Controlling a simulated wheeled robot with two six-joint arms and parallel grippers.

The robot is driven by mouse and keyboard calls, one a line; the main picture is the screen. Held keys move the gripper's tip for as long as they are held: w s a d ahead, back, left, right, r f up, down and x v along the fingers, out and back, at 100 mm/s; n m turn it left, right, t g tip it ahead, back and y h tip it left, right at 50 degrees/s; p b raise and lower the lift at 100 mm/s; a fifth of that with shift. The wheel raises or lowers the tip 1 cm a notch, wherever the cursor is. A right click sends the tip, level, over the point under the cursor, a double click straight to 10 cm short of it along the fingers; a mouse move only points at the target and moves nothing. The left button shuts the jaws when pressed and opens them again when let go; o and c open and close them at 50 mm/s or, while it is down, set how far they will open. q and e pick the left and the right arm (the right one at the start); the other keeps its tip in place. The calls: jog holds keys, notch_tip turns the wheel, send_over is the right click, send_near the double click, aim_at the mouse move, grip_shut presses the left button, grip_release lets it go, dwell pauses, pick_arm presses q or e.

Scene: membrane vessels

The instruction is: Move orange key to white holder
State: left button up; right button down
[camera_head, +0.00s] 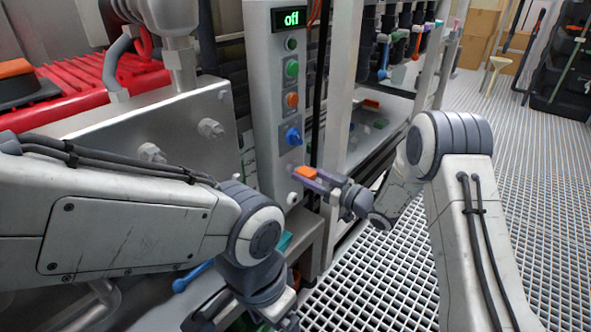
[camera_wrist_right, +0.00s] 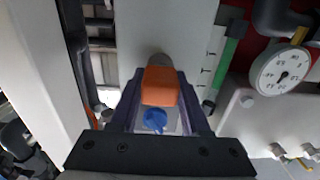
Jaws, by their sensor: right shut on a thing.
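The orange key (camera_head: 305,172) is between the purple fingers of my right gripper (camera_head: 308,178), which is shut on it. The key also shows in the right wrist view (camera_wrist_right: 160,86). The gripper points at the lower part of the grey control panel (camera_head: 270,150), below the blue key (camera_head: 293,136). A small pale round fitting (camera_head: 292,198) low on the panel may be the white holder. I cannot tell whether the orange key touches the panel. My left gripper (camera_head: 284,318) is low at the bottom edge, mostly hidden, and its fingers are unclear.
The panel carries a display (camera_head: 289,18) reading "off", a green fitting (camera_head: 291,68) and an orange fitting (camera_head: 291,100). A gauge (camera_wrist_right: 281,74) is at the right in the wrist view. A metal frame stands right of the panel. Open grating floor (camera_head: 375,280) lies at the lower right.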

aim_at(313, 178)
jog(key=shift+p+v, duration=0.45)
jog(key=shift+v, duration=2.25)
notch_tip(313, 178, down, 11)
jog(key=b, duration=0.6)
jog(key=shift+s+d+f+b, duration=0.25)
jog(key=shift+s+d+b, duration=0.05)
jog(key=shift+d+b, duration=0.1)
jog(key=shift+b+x, duration=0.65)
jog(key=shift+x, duration=2.2)
jog(key=shift+a, duration=0.1)
